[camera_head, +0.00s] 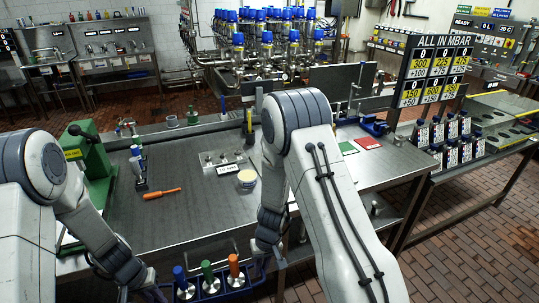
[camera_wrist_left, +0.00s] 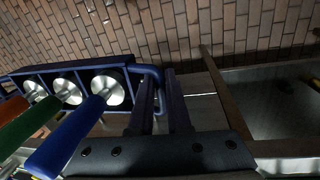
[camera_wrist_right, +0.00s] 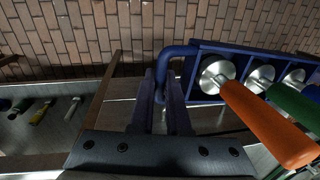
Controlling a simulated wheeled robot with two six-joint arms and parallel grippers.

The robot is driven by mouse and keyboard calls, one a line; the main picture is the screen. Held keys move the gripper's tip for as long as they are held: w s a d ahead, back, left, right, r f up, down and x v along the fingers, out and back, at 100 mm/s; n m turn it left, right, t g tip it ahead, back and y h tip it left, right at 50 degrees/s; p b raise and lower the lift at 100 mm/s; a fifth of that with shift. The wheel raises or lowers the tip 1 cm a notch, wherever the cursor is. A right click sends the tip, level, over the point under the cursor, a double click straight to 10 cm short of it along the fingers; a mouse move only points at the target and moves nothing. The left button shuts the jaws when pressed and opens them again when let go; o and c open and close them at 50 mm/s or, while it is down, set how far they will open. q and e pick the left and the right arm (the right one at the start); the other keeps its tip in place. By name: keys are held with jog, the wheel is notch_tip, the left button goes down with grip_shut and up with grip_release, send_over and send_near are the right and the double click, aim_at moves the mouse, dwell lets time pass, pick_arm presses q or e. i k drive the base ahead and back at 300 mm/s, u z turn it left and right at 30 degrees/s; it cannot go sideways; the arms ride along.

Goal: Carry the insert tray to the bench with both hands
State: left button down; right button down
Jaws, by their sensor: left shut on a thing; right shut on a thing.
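The insert tray (camera_head: 209,289) is a blue frame at the bottom of the head view, at the bench's front edge. It holds three inserts with round metal bases: a blue-handled one (camera_head: 181,278), a green-handled one (camera_head: 207,272) and an orange-handled one (camera_head: 234,266). My left gripper (camera_wrist_left: 162,78) is shut on the tray's blue end handle (camera_wrist_left: 150,74) beside the blue insert. My right gripper (camera_wrist_right: 163,82) is shut on the opposite handle (camera_wrist_right: 172,52) beside the orange insert. In the head view my arms partly hide both handles. The steel bench (camera_head: 205,205) lies just beyond the tray.
On the bench are an orange screwdriver (camera_head: 162,193), a labelled plate with small parts (camera_head: 224,163), a cream tub (camera_head: 247,179) and a green machine (camera_head: 92,150) at left. Red (camera_head: 367,142) and green mats lie at right. The bench's front middle is clear.

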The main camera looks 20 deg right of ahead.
aim_at(386, 163)
jog(key=z, duration=2.15)
jog(key=i, duration=0.7)
jog(key=u, duration=0.55)
